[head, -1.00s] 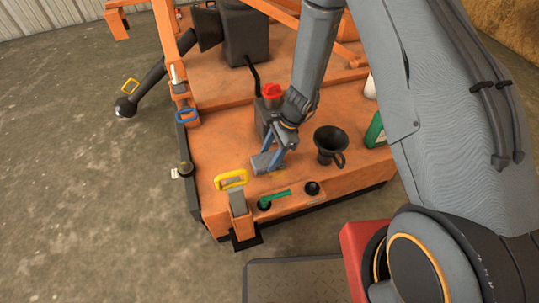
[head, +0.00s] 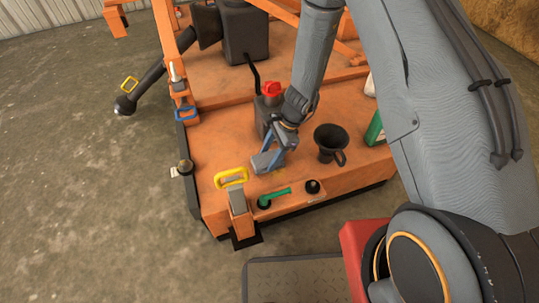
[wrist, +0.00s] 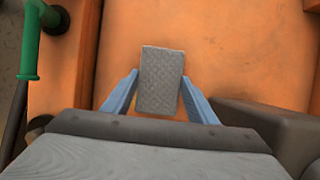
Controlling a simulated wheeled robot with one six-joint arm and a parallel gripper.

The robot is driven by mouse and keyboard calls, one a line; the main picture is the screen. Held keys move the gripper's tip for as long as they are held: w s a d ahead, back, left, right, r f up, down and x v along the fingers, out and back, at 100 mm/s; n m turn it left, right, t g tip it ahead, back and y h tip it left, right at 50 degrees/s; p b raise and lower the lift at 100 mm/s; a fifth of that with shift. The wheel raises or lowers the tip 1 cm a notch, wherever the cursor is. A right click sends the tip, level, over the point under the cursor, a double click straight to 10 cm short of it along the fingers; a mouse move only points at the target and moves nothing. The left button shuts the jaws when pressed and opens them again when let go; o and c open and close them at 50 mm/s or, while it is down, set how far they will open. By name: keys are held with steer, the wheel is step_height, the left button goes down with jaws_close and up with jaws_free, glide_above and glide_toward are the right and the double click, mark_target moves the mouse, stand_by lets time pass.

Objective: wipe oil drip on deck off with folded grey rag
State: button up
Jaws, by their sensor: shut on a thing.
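The folded grey rag (head: 264,163) is on or just above the orange deck (head: 225,150), near its front edge. In the wrist view the rag (wrist: 161,80) is a textured grey block between the two blue fingers of my gripper (wrist: 160,92), which is shut on it. In the head view my gripper (head: 272,152) points down at the deck. A small yellowish patch (head: 279,170), perhaps the oil drip, shows just right of the rag. The deck under the rag is hidden.
A dark can with a red cap (head: 271,92) stands close behind my gripper. A black funnel (head: 330,140) stands to the right, with a green bottle (head: 375,130) beyond. A yellow handle (head: 231,177) and a green lever (head: 275,197) are at the front edge.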

steer(key=shift+f+b, duration=0.3)
steer(key=shift+f, duration=0.3)
steer(key=shift+s+d+r, duration=0.1)
steer(key=shift+s+d, duration=0.15)
steer(key=shift+s, duration=0.65)
steer(key=shift+s+d+r, duration=0.1)
steer(key=shift+s+d, duration=0.15)
steer(key=shift+s, duration=0.65)
steer(key=shift+s+d+f, duration=0.1)
steer(key=shift+s+d, duration=0.1)
steer(key=shift+s, duration=0.45)
steer(key=shift+s+d+f, duration=0.1)
steer(key=shift+s+d, duration=0.05)
steer(key=shift+s, duration=0.5)
steer(key=shift+s+d+f, duration=0.1)
steer(key=shift+s+d, duration=0.1)
steer(key=shift+s, duration=0.45)
steer(key=shift+r, duration=0.15)
